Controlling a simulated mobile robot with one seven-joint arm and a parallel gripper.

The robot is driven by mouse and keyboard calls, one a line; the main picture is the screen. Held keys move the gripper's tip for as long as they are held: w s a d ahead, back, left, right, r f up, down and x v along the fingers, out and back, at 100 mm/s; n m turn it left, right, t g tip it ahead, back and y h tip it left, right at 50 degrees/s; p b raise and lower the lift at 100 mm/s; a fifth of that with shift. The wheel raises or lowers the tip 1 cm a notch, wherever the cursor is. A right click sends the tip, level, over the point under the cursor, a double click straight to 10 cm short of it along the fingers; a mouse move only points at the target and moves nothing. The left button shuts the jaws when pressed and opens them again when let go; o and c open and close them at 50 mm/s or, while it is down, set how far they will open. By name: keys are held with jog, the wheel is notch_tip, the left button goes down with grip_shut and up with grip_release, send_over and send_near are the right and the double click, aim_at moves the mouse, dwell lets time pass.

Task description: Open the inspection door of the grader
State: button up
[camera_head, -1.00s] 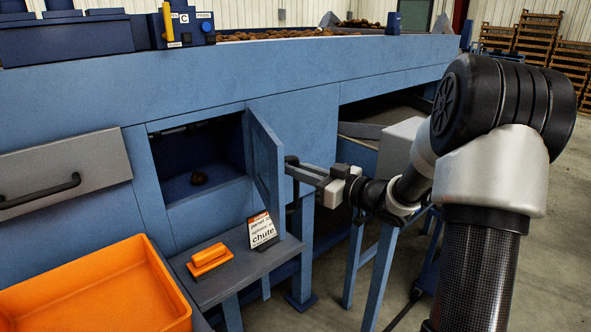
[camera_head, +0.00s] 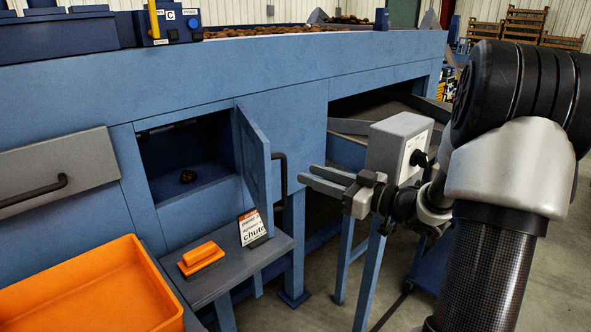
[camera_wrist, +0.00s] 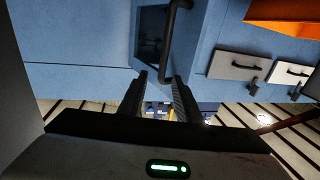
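The blue inspection door (camera_head: 254,160) of the grader (camera_head: 300,80) stands swung open on the right side of its opening, roughly at a right angle to the panel. Its black handle (camera_head: 281,172) is on the door's right-facing side; it also shows in the wrist view (camera_wrist: 172,45). Behind the door is a dark compartment (camera_head: 188,160) with one small brown lump (camera_head: 187,176) on its floor. My gripper (camera_head: 318,180) is to the right of the handle, apart from it. Its two fingers are spread with nothing between them.
A grey shelf (camera_head: 225,262) below the opening holds an orange scraper-like tool (camera_head: 201,257) and a small sign (camera_head: 251,227). An orange bin (camera_head: 90,285) is at lower left. A grey box (camera_head: 395,145) on a stand is close behind my gripper. A grey drawer-like panel (camera_head: 60,165) is left.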

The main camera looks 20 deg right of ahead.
jog(key=v, duration=0.8)
jog(key=shift+s+d, duration=0.2)
jog(key=shift+s, duration=0.05)
